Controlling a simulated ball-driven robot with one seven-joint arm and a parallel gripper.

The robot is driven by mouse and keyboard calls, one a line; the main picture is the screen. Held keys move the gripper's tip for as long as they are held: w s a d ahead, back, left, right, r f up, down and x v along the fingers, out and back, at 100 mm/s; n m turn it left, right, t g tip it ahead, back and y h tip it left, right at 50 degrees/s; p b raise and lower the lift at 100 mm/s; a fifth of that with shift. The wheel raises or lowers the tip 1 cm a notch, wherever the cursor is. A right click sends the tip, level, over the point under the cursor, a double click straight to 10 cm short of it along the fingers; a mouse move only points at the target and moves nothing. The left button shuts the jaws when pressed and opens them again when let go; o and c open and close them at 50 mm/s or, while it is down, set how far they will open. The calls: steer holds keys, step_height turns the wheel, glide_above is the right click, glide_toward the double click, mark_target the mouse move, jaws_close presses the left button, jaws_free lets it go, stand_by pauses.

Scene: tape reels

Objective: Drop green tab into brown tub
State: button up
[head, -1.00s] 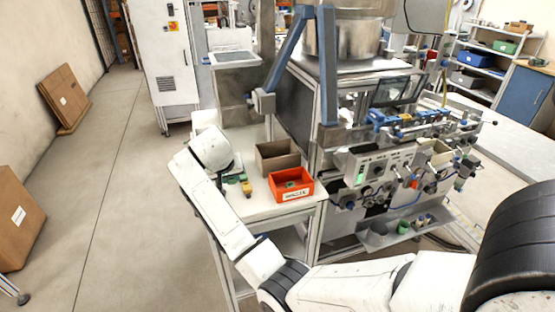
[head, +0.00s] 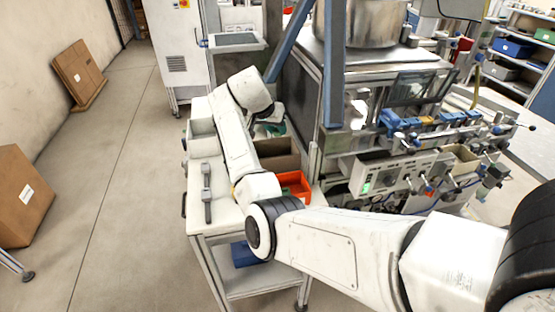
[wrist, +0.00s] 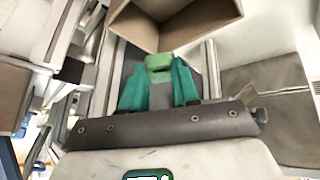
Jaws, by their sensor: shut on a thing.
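The green tab (wrist: 158,62) is light green and sits between the teal fingertips of my gripper (wrist: 158,80) in the wrist view. The gripper is shut on it. The brown tub (wrist: 222,14) fills the top of the wrist view, its near corner just beyond the tab; I cannot tell whether the tab is over its opening. In the head view the brown tub (head: 283,160) stands on the white cart, partly hidden by my arm. My gripper (head: 274,129) shows there at the tub's far side, mostly hidden by my wrist; the tab cannot be made out.
An orange-red bin (head: 296,184) stands in front of the brown tub, partly behind my arm. A pale open bin (head: 201,140) and a grey tool (head: 207,192) are on the cart's left part. The machine frame's blue-grey post (head: 333,70) rises close at the right.

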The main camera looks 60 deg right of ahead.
mark_target(276, 141)
step_height(276, 141, down, 5)
steer(key=b, duration=0.3)
steer(key=shift+f+b, duration=0.15)
steer(key=shift+b, duration=0.25)
steer(key=o, duration=1.1)
steer(key=b+v, duration=0.1)
steer(key=v, duration=0.9)
steer(key=shift+a+r+b, duration=0.2)
steer(key=shift+r+b, duration=0.1)
steer(key=shift+b, duration=0.1)
